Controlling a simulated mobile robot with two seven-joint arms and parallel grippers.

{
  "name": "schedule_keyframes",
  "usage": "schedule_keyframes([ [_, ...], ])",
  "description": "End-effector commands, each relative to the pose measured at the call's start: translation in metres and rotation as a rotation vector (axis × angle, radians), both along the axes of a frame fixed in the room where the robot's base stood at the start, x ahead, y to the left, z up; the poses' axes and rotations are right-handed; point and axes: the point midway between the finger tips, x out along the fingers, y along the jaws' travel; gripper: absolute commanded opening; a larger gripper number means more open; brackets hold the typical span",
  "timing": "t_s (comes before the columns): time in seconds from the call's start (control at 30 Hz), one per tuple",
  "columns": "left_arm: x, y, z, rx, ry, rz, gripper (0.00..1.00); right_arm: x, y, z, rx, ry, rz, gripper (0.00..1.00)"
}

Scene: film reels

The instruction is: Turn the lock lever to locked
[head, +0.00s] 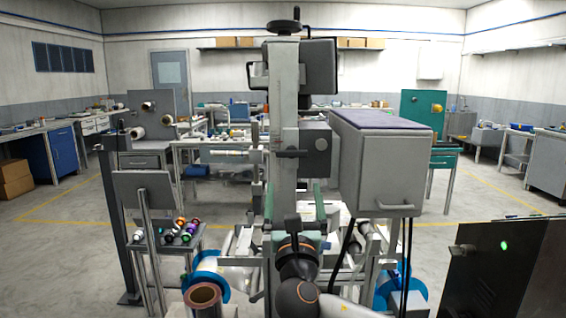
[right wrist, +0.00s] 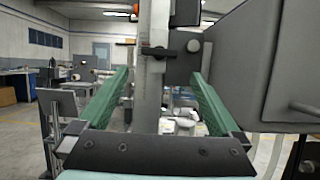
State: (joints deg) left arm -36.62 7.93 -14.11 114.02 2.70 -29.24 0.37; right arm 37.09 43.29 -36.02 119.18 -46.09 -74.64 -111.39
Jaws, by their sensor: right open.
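In the right wrist view the lever (right wrist: 155,51) shows beyond and slightly above the gap between my green fingers. My right gripper (head: 295,202) is open and empty, below the lever in the head view; its fingertips also show in the right wrist view (right wrist: 160,74). I see no contact with the lever. My left gripper is not in view.
A large grey box with a purple top (head: 378,130) stands close on the right of the column. A handwheel (head: 283,26) tops the column. Blue-rimmed reels (head: 207,275) and a tray of coloured spools (head: 180,236) are at lower left. Open floor lies further left.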

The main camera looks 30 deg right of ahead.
Motion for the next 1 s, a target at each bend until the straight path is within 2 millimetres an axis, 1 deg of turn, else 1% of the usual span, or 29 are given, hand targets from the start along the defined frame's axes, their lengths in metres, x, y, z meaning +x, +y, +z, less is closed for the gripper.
schedule_keyframes([
  [0.17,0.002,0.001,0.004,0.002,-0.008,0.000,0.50,0.013,-0.009,0.009,-0.006,-0.002,-0.007,1.00],
  [0.4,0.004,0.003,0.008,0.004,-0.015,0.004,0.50,0.051,-0.033,0.027,-0.003,0.000,-0.007,1.00],
  [0.6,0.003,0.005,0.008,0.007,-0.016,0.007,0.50,0.078,-0.049,0.040,-0.002,-0.001,-0.004,1.00],
  [0.8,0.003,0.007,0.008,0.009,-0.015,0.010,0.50,0.093,-0.058,0.046,-0.002,0.001,-0.003,1.00],
  [1.0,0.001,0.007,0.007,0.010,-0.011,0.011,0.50,0.098,-0.060,0.048,-0.001,0.001,-0.002,1.00],
])
